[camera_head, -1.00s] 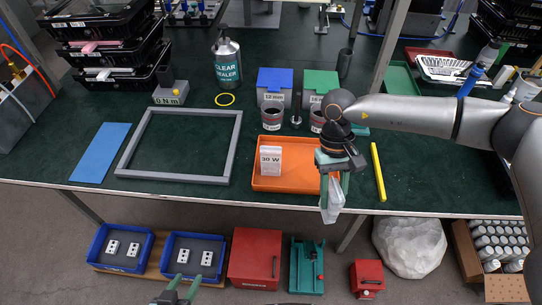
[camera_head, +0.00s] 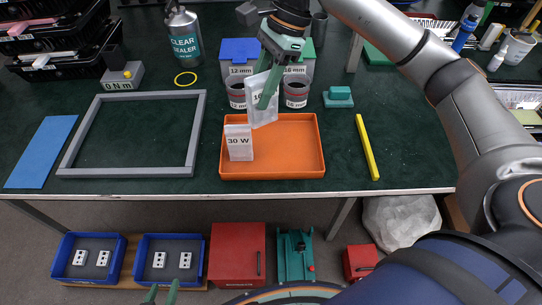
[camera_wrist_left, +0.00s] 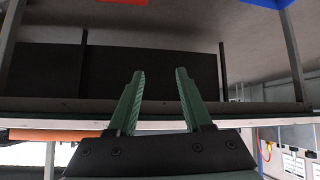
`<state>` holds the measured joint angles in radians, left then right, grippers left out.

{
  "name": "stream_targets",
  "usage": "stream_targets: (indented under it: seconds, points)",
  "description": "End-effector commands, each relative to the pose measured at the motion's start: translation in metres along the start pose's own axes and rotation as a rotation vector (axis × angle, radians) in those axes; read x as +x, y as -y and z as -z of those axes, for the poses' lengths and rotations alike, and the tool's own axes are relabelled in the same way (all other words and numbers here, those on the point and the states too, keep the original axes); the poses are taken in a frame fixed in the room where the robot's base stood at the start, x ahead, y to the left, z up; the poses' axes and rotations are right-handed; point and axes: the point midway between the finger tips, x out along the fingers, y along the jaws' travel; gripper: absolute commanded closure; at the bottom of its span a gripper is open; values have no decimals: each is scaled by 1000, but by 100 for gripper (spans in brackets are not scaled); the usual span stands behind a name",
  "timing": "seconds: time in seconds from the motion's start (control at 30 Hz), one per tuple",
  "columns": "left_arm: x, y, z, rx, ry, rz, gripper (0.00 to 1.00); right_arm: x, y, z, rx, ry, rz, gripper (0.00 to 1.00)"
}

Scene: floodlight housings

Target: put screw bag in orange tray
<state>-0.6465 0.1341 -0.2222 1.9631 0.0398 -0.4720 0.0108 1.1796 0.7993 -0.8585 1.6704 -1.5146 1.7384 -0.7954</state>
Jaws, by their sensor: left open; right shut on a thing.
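The orange tray (camera_head: 290,160) lies on the green table near its front edge. My right gripper (camera_head: 268,92) is shut on a clear screw bag (camera_head: 262,105) with a white label. In the head view the bag hangs over the tray's back edge; its height above the tray is hard to tell. My left gripper (camera_head: 160,294) is open and empty, low in front of the table. Its two green fingers also show apart in the left wrist view (camera_wrist_left: 160,95).
The tray's right half is clear.

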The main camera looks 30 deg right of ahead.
Motion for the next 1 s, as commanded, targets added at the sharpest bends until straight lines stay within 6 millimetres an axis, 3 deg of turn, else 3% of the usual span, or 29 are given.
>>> stream_targets:
  seconds: [0.03,0.2,0.43,0.8,1.0]
  points:
    - [10,0,-8,2,-1,-3,50,-1,2,5,82,3,41,100]
    - [18,-4,-15,4,-5,-14,50,-20,7,12,320,2,138,100]
    - [22,-7,-20,6,3,-22,50,-25,8,20,448,-1,186,100]
    - [27,-7,-22,9,3,-25,50,60,6,55,452,-2,181,100]
    - [28,-8,-18,10,-7,-28,50,91,7,68,449,-1,185,100]
